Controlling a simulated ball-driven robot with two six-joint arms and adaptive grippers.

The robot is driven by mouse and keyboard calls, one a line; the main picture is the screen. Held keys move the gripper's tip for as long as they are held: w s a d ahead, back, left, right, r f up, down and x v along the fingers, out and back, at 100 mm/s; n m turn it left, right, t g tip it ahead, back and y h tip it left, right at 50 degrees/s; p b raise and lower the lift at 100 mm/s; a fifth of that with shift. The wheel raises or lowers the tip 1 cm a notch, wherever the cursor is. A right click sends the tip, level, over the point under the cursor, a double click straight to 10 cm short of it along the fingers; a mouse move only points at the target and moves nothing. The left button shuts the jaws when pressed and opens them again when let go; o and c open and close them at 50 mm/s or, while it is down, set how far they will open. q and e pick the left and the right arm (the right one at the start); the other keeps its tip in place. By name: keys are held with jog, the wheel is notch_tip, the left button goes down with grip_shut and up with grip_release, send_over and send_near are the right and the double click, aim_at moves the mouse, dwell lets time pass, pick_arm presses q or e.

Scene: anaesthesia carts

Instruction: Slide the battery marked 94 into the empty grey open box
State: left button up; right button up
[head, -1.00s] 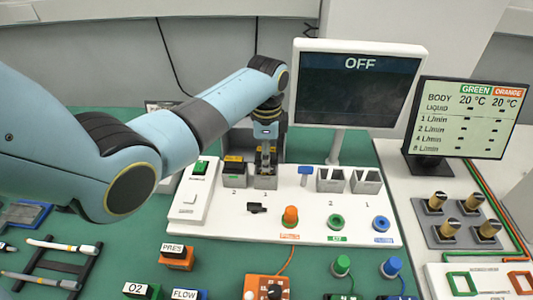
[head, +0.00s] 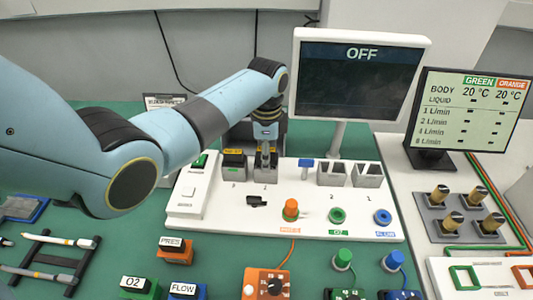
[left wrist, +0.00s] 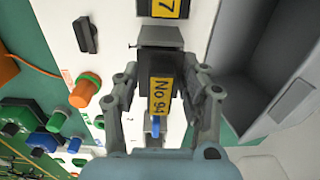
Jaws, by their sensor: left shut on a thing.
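My left gripper (head: 265,152) reaches down from above at the left pair of grey boxes on the white panel. It is shut on the dark battery (left wrist: 158,70) with the yellow label No 94, seen between the fingers in the left wrist view. The battery is at the mouth of grey box 1 (head: 265,174); the fingers hide how deep it sits. Beside it, grey box 2 (head: 233,173) holds another dark battery (head: 234,156) with a yellow label, partly cut off in the left wrist view (left wrist: 163,8). My right gripper is not in view.
Two more grey open boxes, 2 (head: 331,175) and 1 (head: 367,175), stand empty to the right with a blue key between the pairs. The OFF monitor (head: 358,85) stands behind. Orange, green and blue connectors (head: 337,215) line the panel's front.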

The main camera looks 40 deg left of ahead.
pick_arm(q)
jog(key=o, duration=1.1)
jog(key=shift+c, duration=0.2)
jog(key=shift+f, duration=0.1)
notch_tip(320, 180, up, 12)
jog(key=shift+r, duration=0.1)
